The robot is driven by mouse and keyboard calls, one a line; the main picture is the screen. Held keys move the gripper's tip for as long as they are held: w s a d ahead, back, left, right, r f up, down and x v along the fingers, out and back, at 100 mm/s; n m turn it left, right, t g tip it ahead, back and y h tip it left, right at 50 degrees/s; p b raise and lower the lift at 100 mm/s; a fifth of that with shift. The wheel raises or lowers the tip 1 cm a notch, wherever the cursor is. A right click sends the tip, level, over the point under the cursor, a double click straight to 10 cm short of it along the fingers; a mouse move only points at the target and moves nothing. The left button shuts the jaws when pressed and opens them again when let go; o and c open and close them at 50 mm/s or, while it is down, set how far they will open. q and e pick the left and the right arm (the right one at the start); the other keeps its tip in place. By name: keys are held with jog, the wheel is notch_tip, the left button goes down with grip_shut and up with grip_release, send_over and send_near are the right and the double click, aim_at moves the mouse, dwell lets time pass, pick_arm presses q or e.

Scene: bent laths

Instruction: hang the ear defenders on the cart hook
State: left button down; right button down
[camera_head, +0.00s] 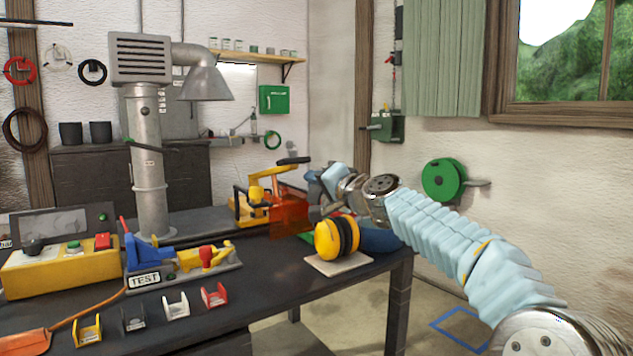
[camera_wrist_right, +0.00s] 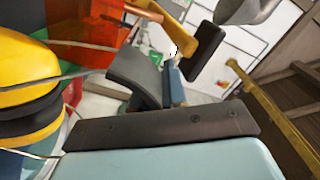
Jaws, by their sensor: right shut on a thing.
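The ear defenders (camera_head: 325,240), with yellow cups and black cushions, are at the table's right end, over a beige pad (camera_head: 340,264). I cannot tell whether they rest on it or hang just above it. My right gripper (camera_head: 326,208) is above the cups, shut on the ear defenders, its fingers partly hidden. In the right wrist view, a yellow cup (camera_wrist_right: 22,70) with thin wires shows at the left, beside a dark finger plate. I cannot make out a cart or its hook. My left gripper is out of view.
An orange translucent screen (camera_head: 290,214) and a yellow tool stand just behind the gripper. A blue rounded thing (camera_head: 380,240) is right of the cups. A green reel (camera_head: 443,180) is on the wall. The floor right of the table is open, with a blue outline (camera_head: 462,328).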

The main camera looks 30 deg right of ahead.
aim_at(330, 223)
jog(key=c, duration=1.2)
grip_release()
jog(key=shift+f, duration=0.1)
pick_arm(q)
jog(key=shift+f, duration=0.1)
